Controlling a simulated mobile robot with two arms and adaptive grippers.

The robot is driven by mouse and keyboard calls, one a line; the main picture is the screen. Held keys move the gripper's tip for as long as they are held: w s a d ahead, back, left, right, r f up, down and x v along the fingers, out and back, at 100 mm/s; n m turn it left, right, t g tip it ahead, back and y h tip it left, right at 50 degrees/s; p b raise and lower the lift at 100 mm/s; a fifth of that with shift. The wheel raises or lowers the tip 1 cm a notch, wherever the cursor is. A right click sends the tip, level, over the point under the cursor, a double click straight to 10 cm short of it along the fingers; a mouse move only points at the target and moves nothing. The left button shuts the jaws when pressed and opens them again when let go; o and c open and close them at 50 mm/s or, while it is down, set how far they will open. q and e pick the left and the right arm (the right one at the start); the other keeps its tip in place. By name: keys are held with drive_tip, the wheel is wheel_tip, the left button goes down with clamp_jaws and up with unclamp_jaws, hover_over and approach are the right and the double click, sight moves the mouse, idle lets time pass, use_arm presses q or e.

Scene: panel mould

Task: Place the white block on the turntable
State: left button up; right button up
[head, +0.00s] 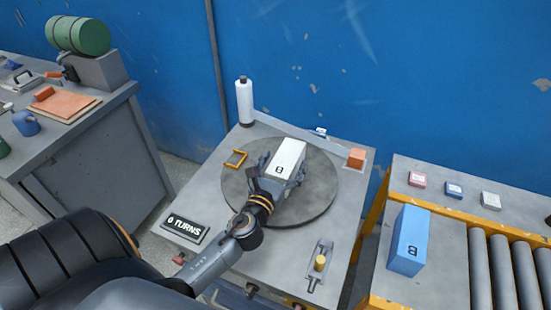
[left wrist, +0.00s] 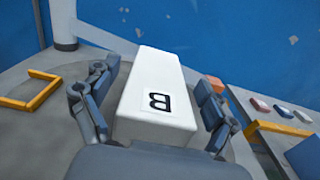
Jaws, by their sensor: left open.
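The white block (head: 286,158) marked "B" is over the grey round turntable (head: 318,192), and it appears to rest on it. My left gripper (head: 279,176) is at the block, with one finger on each side of it. In the left wrist view the white block (left wrist: 157,95) lies between the open fingers, with its letter facing me. Small gaps seem to show beside the block there. The gripper and forearm hide part of the turntable's near left side. My right gripper is not in view.
A yellow bracket (head: 236,159), a white bottle (head: 244,102) and an orange cube (head: 356,158) stand around the turntable. A "0 TURNS" sign (head: 185,228) is at the front left. A blue block (head: 408,240) stands on the right table beside rollers (head: 502,272).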

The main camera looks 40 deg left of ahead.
use_arm(q)
drive_tip(key=b+v, duration=0.1)
drive_tip(key=v, duration=0.4)
drive_tip(key=b+v, duration=0.1)
drive_tip(key=v, duration=0.4)
drive_tip(key=shift+f, duration=0.2)
drive_tip(key=shift+b+v, duration=0.45)
drive_tip(key=shift+v, duration=0.3)
drive_tip(key=shift+r, duration=0.1)
